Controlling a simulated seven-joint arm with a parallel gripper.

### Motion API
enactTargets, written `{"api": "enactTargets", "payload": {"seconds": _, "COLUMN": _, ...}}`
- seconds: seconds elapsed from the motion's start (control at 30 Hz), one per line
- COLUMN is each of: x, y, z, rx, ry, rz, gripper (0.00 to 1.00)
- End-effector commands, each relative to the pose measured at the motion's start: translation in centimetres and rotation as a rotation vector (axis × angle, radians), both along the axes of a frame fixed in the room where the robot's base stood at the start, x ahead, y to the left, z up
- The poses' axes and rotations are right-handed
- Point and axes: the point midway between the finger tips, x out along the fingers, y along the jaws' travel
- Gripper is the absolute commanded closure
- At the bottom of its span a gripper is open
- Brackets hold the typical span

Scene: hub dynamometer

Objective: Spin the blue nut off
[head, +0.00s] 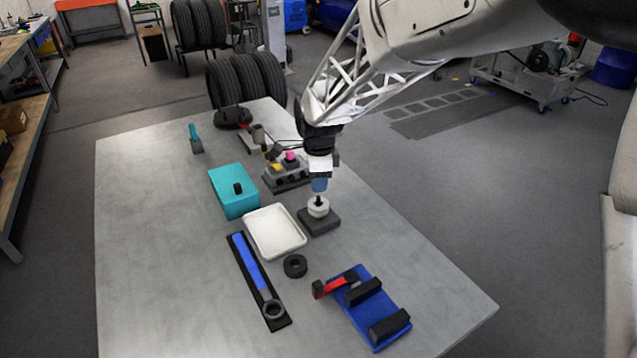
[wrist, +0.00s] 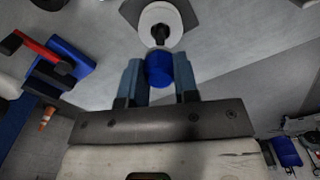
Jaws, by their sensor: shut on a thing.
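My gripper (wrist: 158,75) is shut on the blue nut (wrist: 158,68), with one blue-grey finger on each side of it. In the head view, my gripper (head: 319,184) points down over the hub. The hub is a white round disc (head: 318,209) on a dark grey block (head: 319,222), with a black stud (head: 318,200) standing up from its middle. The stud also shows in the wrist view (wrist: 160,34), just beyond the nut. The nut is at or just above the stud's top; I cannot tell whether they touch.
A white tray (head: 274,232) lies left of the hub. A teal box (head: 234,192), a blue-handled wrench (head: 248,262), a black ring (head: 295,266) and a blue fixture (head: 367,308) with a red lever stand nearby. The table's left side is clear.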

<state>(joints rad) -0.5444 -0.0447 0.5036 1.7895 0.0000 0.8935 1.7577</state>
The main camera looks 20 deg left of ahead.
Motion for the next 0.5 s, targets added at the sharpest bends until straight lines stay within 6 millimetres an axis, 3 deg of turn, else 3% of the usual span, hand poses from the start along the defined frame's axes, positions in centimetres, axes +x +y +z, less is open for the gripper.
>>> {"api": "enactTargets", "payload": {"seconds": 0.5, "x": 0.0, "y": 0.0, "z": 1.6, "rx": 0.000, "ry": 0.000, "rz": 0.000, "gripper": 1.00}}
